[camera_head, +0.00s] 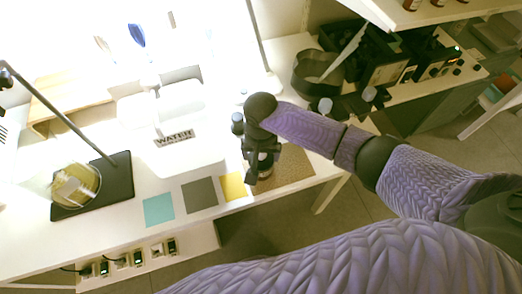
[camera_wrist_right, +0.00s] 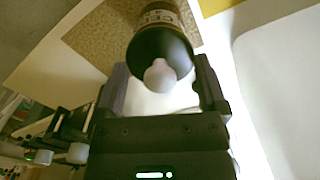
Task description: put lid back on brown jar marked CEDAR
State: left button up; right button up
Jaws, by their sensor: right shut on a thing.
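The brown jar (camera_wrist_right: 157,18) shows at the top of the right wrist view, with a pale label whose lettering is too blurred to read surely. A dark lid (camera_wrist_right: 150,45) with a pale round knob (camera_wrist_right: 159,76) sits at the jar's near end, lined up with it; I cannot tell whether it is fully seated. My right gripper (camera_wrist_right: 163,85) has one finger on each side of the lid and is shut on it. In the head view my right gripper (camera_head: 257,170) points down at the cork mat's left part, mostly hiding the jar. My left gripper is out of view.
The cork mat (camera_head: 297,168) lies at the table's right front. Yellow (camera_head: 232,187), grey (camera_head: 200,195) and teal (camera_head: 159,209) squares lie left of it. A white tub marked WATER (camera_head: 185,160) stands behind them. A dark round container (camera_head: 317,75) stands at back right.

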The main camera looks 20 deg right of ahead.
jog(key=shift+f, duration=0.15)
dwell(0.6)
jog(key=shift+p, duration=0.55)
jog(key=o, duration=0.9)
notch_tip(320, 180, up, 2)
jog(key=shift+r+p, duration=0.2)
jog(key=shift+p, duration=1.05)
notch_tip(320, 180, up, 5)
jog(key=p, duration=0.5)
jog(key=shift+f, duration=0.25)
